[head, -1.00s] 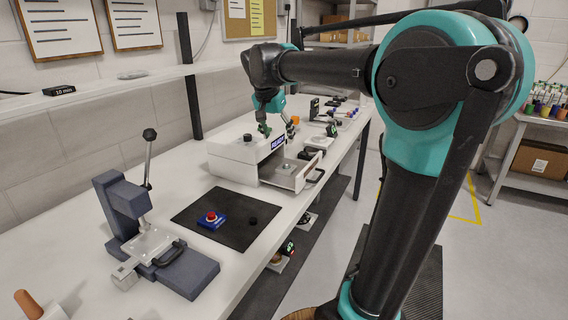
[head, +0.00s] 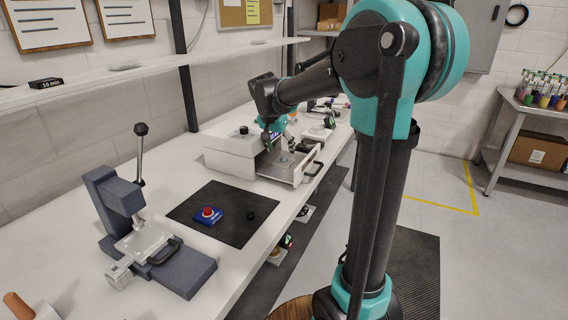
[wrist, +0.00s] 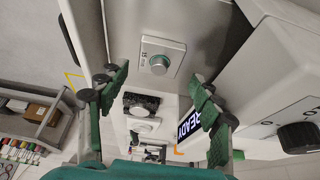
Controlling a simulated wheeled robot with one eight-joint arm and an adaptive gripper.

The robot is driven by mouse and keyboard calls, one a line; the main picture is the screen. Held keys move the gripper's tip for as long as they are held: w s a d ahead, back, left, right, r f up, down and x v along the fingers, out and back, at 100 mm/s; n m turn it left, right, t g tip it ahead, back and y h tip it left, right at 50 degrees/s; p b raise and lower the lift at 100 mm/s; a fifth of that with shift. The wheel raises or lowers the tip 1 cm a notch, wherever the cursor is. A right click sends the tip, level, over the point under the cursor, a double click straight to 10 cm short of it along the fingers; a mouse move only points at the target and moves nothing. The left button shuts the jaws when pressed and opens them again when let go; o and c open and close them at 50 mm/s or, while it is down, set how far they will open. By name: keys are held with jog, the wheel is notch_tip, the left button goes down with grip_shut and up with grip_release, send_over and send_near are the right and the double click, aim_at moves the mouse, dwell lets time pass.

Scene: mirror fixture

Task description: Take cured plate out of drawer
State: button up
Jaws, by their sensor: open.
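The cured plate (wrist: 148,53), a small pale square with a round grey-green centre, lies in the open metal drawer (wrist: 120,22). In the head view it is a small pale spot (head: 284,158) in the drawer (head: 299,174), which sticks out from the white curing box (head: 226,150). My gripper (wrist: 158,92) is open and empty, its green fingers spread wide to the left and right of the plate in the wrist view. In the head view my gripper (head: 279,140) hangs just above the drawer; the fingertips are small and partly covered there.
The box's face shows a READY label (wrist: 189,125) and a dark knob (wrist: 298,137) close to my right finger. A black mat (head: 225,228) with a red button (head: 208,212) lies in front. A lever press (head: 135,225) stands nearer. Other devices line the bench behind.

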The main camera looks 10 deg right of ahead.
aim_at(283, 157)
jog(key=shift+x, duration=2.65)
jog(key=shift+c, duration=0.6)
jog(key=c, duration=0.9)
